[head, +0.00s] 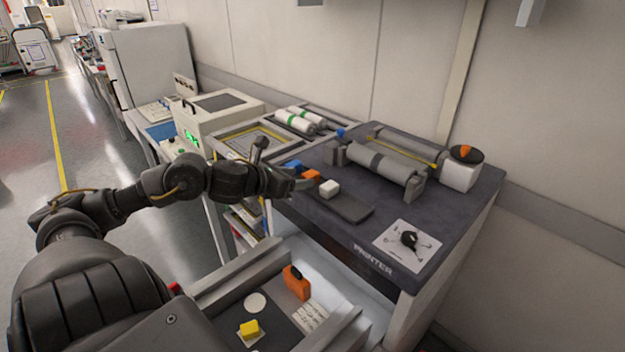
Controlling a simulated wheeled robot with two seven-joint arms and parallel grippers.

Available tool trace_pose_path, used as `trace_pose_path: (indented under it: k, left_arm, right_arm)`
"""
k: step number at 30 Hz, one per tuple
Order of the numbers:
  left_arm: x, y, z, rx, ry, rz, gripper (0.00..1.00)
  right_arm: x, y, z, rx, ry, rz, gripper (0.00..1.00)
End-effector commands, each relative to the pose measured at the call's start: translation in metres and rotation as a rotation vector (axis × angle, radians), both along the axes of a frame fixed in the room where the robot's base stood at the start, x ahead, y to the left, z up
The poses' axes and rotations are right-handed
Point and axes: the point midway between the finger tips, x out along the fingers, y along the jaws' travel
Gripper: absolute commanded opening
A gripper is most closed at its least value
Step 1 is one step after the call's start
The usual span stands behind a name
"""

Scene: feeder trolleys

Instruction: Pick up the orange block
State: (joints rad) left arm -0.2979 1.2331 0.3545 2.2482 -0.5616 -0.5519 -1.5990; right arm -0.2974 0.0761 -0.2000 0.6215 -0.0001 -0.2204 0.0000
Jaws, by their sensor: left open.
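A small orange block (311,175) sits on the dark top of the printer table (440,215), in a row between a blue block (294,165) and a white block (329,188). My left gripper (284,166) is at the left edge of that table, close beside the row. It is open and its dark fingers are spread, with nothing held. The gripper partly overlaps the near side of the row, so I cannot tell whether a finger touches the orange block. My right gripper is not in view.
A dark flat bar (345,206) lies just in front of the blocks. A grey roller (378,162) stands behind them. A lower tray holds another orange object (296,283) and a yellow block (249,328). A boxy machine (215,115) stands farther left.

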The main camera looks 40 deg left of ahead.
Motion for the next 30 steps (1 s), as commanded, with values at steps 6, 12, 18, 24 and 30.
trace_pose_path:
  k: [6, 12, 18, 24, 30]
  left_arm:
    - [0.003, 0.000, -0.001, 0.001, 0.000, 0.001, 0.55]
    - [0.015, 0.002, -0.003, -0.002, -0.002, 0.002, 0.55]
    - [0.037, 0.005, -0.011, -0.005, -0.003, 0.004, 0.55]
    - [0.050, 0.003, -0.020, -0.001, 0.000, 0.001, 0.55]
    - [0.051, 0.003, -0.022, 0.001, 0.000, 0.001, 0.55]
  right_arm:
    - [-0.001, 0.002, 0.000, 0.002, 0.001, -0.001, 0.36]
    - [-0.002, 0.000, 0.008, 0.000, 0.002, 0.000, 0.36]
    - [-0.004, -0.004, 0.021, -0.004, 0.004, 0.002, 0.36]
    - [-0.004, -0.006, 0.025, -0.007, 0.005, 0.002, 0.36]
    - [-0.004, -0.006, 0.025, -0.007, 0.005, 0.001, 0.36]
